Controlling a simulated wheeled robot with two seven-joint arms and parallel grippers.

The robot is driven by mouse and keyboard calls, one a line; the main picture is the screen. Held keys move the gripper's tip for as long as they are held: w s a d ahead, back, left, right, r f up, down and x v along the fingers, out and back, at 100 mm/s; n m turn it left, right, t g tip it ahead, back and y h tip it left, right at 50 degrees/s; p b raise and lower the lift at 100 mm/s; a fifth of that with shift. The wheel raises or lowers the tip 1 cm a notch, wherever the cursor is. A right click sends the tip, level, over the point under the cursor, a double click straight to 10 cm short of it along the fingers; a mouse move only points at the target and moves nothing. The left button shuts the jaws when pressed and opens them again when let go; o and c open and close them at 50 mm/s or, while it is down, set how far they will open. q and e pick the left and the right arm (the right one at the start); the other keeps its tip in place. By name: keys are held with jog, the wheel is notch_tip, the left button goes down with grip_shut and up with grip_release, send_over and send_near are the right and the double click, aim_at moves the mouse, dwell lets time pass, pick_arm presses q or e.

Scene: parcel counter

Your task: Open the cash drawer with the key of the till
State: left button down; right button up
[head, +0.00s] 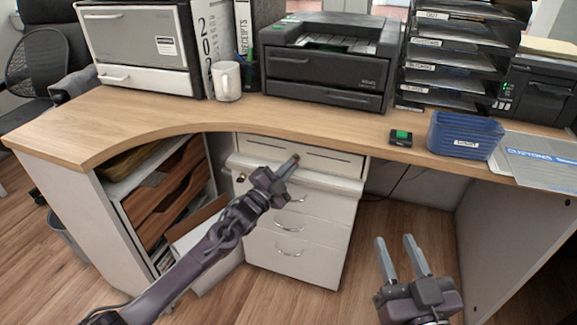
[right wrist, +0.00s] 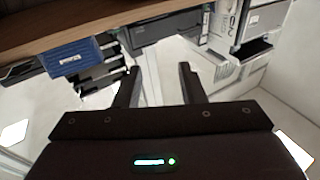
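A white drawer front (head: 325,160), which looks like the cash drawer, sits flush under the desktop above a white drawer cabinet. It looks shut. A small black block with a green top (head: 400,137), possibly the till's key, lies near the desk's front edge. My left gripper (head: 292,162) is in front of the white drawer front, below the desk edge; its fingers are seen end to end, so their gap is unclear. My right gripper (head: 401,257) is open and empty, below and in front of the desk. Its parted fingers also show in the right wrist view (right wrist: 160,85).
A blue bin (head: 465,136) and papers stand right of the green-topped block. A black printer (head: 325,65), white mug (head: 227,82) and black letter trays (head: 455,60) stand behind. The cabinet (head: 300,240) has several handles and a lock. Space under the desk's right side is clear.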

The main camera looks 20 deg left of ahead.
jog(key=shift+f+g, duration=0.3)
jog(key=shift+f, duration=0.3)
pick_arm(q)
jog(key=c, duration=1.8)
grip_release()
jog(key=shift+w, duration=0.1)
jog(key=shift+o, duration=0.8)
jog(key=shift+r, duration=0.1)
